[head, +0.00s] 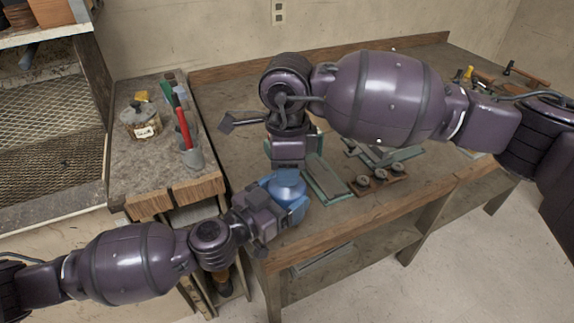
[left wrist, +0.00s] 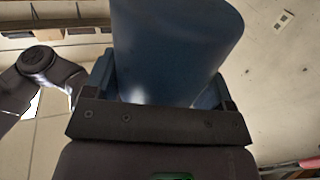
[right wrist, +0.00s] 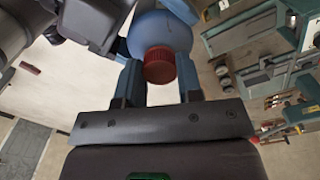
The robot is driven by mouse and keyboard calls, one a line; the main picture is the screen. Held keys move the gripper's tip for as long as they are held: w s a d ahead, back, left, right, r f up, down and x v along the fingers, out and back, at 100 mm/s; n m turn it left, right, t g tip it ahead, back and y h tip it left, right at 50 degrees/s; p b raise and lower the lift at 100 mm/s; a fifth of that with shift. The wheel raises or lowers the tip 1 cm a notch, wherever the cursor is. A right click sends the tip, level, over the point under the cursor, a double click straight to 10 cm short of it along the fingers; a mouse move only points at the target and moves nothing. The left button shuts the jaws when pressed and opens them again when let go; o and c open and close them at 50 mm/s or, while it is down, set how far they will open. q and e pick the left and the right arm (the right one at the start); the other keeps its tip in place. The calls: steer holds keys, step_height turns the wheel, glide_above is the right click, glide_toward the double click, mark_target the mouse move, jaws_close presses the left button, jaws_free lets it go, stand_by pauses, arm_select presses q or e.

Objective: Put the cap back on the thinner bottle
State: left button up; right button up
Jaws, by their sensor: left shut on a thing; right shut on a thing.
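The blue bottle (head: 287,184) is held up over the table's near left edge in my left gripper (head: 284,203). In the left wrist view the bottle (left wrist: 175,50) fills the gap between the fingers (left wrist: 165,85). My right gripper (right wrist: 160,82) is shut on a red ribbed cap (right wrist: 160,66), seen between its fingers. Behind the cap is the bottle's rounded blue shoulder (right wrist: 158,32). The cap is in line with the bottle's top; I cannot tell whether it is seated on the neck. In the head view my right gripper hangs just above the bottle and hides the cap.
On the side bench stand a labelled jar (head: 141,121) and a cup (head: 192,156) with a red-handled tool. On the workbench (head: 236,165) lie a green-edged plate (head: 327,179) and a wooden block with round metal parts (head: 378,181). Hammers and tools lie at the far right.

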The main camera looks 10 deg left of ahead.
steer(key=m, duration=0.5)
steer(key=o, duration=1.1)
step_height(320, 180, up, 12)
steer(key=shift+r, duration=0.1)
stand_by(0.4)
